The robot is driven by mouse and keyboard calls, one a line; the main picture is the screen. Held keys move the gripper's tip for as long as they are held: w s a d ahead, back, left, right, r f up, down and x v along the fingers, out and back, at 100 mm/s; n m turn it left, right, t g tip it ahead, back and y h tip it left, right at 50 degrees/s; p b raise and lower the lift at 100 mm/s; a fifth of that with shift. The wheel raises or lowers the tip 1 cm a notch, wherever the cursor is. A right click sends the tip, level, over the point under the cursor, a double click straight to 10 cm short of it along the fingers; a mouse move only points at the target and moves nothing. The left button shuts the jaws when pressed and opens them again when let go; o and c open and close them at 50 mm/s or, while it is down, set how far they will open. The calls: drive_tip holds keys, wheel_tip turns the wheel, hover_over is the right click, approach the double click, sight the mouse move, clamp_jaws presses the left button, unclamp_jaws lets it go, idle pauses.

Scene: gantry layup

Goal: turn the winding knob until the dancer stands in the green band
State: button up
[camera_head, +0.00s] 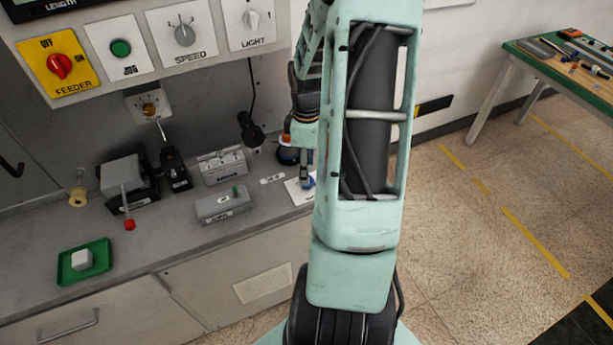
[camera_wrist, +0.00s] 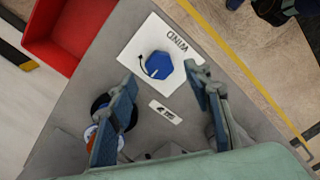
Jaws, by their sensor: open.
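The blue winding knob (camera_wrist: 158,65) sits on a white plate marked WIND (camera_wrist: 150,38) in the wrist view. A curved arrow is drawn beside it. My gripper (camera_wrist: 163,77) is open, with its two blue-padded fingers apart on either side of the knob's near edge. I cannot tell whether either finger touches it. In the head view my gripper (camera_head: 306,172) points down over the white plate (camera_head: 296,194), and my arm hides much of that area. I cannot make out the dancer or its green band for certain.
A small 4 label (camera_wrist: 165,110) lies near the knob plate. A red bin (camera_wrist: 66,36) stands by the bench edge. In the head view, grey blocks (camera_head: 222,204), a red-tipped lever (camera_head: 128,222) and a green tray (camera_head: 66,272) are on the bench, left of my arm.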

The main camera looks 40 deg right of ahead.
drive_tip(key=shift+f, duration=2.4)
drive_tip(key=c, duration=1.1)
drive_tip(key=shift+c, duration=0.2)
